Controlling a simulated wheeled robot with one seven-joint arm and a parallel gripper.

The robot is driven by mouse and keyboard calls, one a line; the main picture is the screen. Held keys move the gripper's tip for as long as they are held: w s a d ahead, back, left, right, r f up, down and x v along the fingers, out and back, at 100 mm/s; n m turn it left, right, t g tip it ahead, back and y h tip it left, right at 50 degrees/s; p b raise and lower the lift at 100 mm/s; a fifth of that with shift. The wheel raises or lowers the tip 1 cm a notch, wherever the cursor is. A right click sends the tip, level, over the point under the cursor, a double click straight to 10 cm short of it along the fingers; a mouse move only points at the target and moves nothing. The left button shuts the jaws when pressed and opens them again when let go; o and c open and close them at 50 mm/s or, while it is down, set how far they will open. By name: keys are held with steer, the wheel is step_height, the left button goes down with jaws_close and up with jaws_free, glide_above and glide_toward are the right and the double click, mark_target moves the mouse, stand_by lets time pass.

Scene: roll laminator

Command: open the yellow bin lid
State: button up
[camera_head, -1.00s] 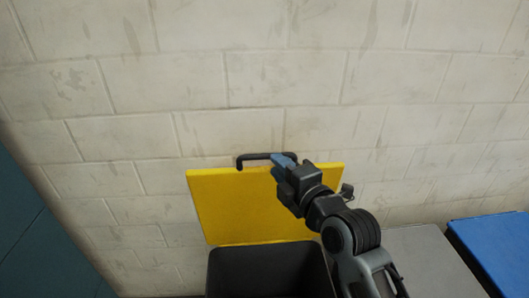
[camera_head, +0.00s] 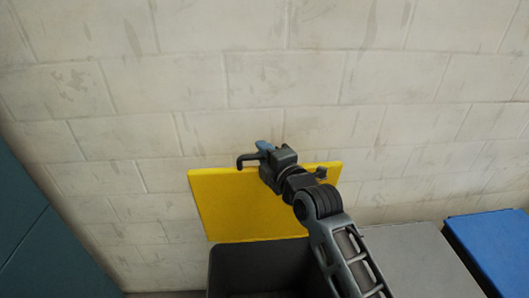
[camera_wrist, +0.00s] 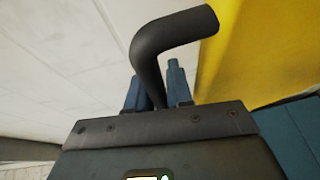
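The yellow bin lid (camera_head: 230,207) stands raised, nearly upright, close to the wall behind the dark bin (camera_head: 258,270). It shows as a yellow surface at the upper right of the wrist view (camera_wrist: 265,50). The lid's black bent handle (camera_head: 245,160) sits along its top edge. My gripper (camera_head: 265,147) is at this handle, with a blue fingertip above the lid's top edge. In the wrist view the handle (camera_wrist: 155,50) runs down between the two blue fingers (camera_wrist: 157,92), close to both. I cannot tell whether they press on it.
The pale block wall (camera_head: 280,75) is close behind the lid. A grey box-like top (camera_head: 410,255) and a blue one (camera_head: 495,240) stand to the right. A dark teal panel (camera_head: 30,235) is at the left. My arm covers the lower right of the bin.

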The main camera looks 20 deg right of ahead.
jaws_close()
steer(key=shift+s+f, duration=0.15)
steer(key=s+a+f+n+t+b, duration=0.1)
steer(key=s+a+f+t+b, duration=0.1)
steer(key=s+b, duration=0.7)
steer(key=shift+s+a+t+b, duration=0.4)
steer(key=shift+a+b, duration=0.25)
steer(key=shift+b, duration=0.55)
